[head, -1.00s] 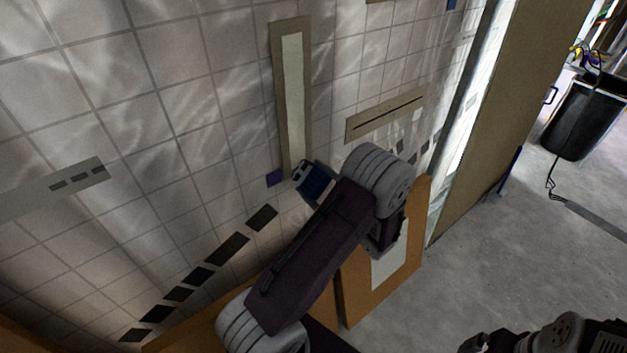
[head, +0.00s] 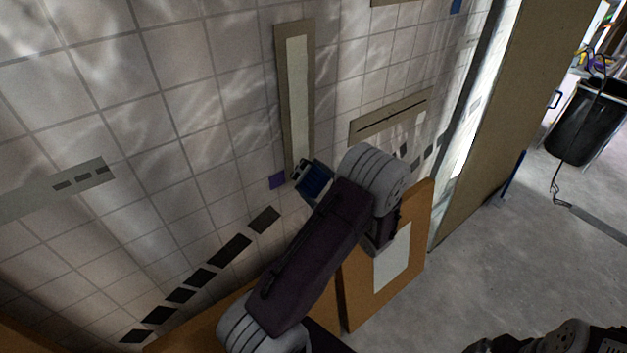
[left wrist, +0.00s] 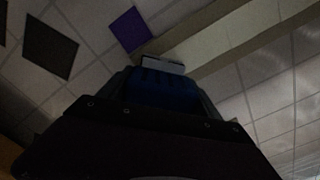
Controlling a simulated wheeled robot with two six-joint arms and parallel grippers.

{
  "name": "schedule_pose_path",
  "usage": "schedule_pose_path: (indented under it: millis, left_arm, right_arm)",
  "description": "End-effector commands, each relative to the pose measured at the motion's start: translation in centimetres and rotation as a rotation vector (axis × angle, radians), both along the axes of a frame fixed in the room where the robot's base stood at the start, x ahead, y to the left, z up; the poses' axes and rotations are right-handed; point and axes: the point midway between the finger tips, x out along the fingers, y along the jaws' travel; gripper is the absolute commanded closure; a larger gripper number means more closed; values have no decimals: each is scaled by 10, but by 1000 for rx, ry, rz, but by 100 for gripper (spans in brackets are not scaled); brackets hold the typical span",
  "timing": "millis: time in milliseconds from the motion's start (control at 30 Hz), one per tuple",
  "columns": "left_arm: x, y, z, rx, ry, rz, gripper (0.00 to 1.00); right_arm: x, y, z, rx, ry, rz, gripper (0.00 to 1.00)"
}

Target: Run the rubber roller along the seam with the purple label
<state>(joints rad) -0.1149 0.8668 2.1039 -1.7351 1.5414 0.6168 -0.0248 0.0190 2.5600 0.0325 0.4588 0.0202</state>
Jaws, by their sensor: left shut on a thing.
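The purple label (head: 277,181) is on the tiled wall, just left of the lower end of an upright beige strip with a pale centre (head: 297,100), the seam beside it. My left gripper (head: 312,181) is shut on a blue thing with a pale end, seemingly the rubber roller (head: 300,169). It is at the strip's lower end; I cannot tell whether it touches. In the left wrist view the roller's pale end (left wrist: 162,65) lies by the strip (left wrist: 225,40), near the purple label (left wrist: 130,29). At the bottom right, my right gripper (head: 482,345) shows only partly, its jaws unclear.
A level beige strip with a dark slot (head: 390,116) is to the right, and a grey strip (head: 60,190) at the left. Dark patches (head: 230,251) run low along the wall. An orange board (head: 355,295) stands below my arm. Grey floor (head: 500,260) is open at right.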

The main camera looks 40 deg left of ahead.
Motion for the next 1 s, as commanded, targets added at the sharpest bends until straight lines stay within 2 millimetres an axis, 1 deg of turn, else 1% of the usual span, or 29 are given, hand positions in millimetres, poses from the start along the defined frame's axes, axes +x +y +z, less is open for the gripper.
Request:
schedule_pose_path:
  millis: [167,500,667,767,1000]
  left_arm:
    - [0,1,3,1,-1,0,60]
    - [0,-1,38,2,-2,-1,60]
    - [0,-1,37,1,0,-1,60]
    - [0,-1,41,1,-1,0,60]
    - [0,1,68,1,-2,0,60]
  right_arm:
    - [0,0,2,0,0,0,0]
    - [0,0,27,0,0,0,0]
    - [0,0,25,0,0,0,0]
    - [0,0,29,0,0,0,0]
    - [0,0,48,0,0,0,0]
